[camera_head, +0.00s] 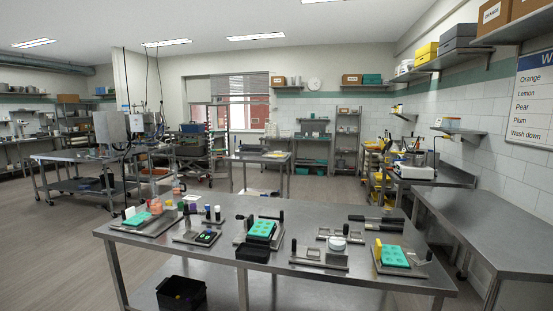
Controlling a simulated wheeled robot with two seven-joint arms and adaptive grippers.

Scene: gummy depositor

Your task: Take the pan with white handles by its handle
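Several metal pans or trays stand along the steel table (225,255). The tray at the far left end (163,227) holds a teal mold (137,219), with a small whitish upright piece (129,213) at its left side that looks like a white handle. The tray at the right end (424,267) holds a teal mold with a yellowish upright piece (378,249). The middle tray holding a teal mold (262,230) has dark handles. Handle details are small and hard to make out. Neither of my grippers is in view.
A tray with a round white container (338,243) and a black bin (253,252) are also on the table. Small bottles (206,213) stand near the left tray. A steel counter (485,232) is at the right. Floor to the left (50,245) is clear.

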